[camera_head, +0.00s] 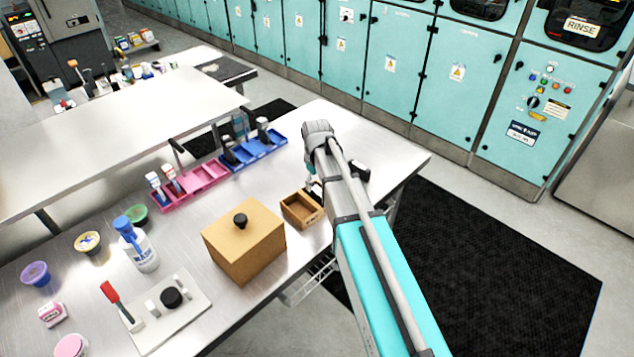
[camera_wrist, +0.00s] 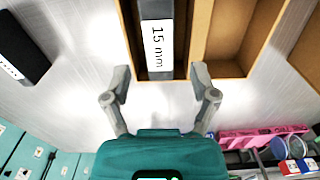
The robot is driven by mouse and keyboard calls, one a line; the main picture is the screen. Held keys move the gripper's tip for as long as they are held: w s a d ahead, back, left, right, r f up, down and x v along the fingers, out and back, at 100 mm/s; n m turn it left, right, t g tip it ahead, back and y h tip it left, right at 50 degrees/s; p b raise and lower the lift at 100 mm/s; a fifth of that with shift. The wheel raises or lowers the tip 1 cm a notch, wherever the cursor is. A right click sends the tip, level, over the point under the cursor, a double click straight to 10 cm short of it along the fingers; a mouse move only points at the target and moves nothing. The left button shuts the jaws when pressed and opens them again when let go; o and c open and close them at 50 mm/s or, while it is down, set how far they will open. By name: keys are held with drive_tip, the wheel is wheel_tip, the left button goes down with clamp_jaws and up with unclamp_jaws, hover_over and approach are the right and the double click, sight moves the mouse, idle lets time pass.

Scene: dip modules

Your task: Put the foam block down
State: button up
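A dark grey block with a white "15 mm" label (camera_wrist: 157,45), which looks like the foam block, shows in the wrist view at a compartment of a brown wooden tray (camera_wrist: 198,30). It appears to be inside that compartment; its depth is hard to tell. My gripper (camera_wrist: 158,80) has its fingers spread, one to each side of the block's near end, with visible gaps. The tray also shows in the head view (camera_head: 302,209), left of my arm. My arm hides most of my gripper and the block there.
Another black block with a white label (camera_wrist: 22,48) lies on the steel table, left in the wrist view. A cardboard box with a black knob (camera_head: 243,243) stands beside the tray. Pink (camera_head: 203,175) and blue (camera_head: 262,146) racks lie behind. The table's right edge is near.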

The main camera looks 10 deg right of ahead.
sight(317, 190)
wheel_tip(317, 190, up, 9)
drive_tip(key=p, duration=0.8)
drive_tip(key=shift+p, duration=0.3)
drive_tip(key=shift+r, duration=0.1)
idle(0.3)
drive_tip(key=s+d+m, duration=0.2)
drive_tip(key=s+m, duration=0.1)
drive_tip(key=s, duration=0.6)
drive_tip(key=s+d+m, duration=0.3)
drive_tip(key=s, duration=0.6)
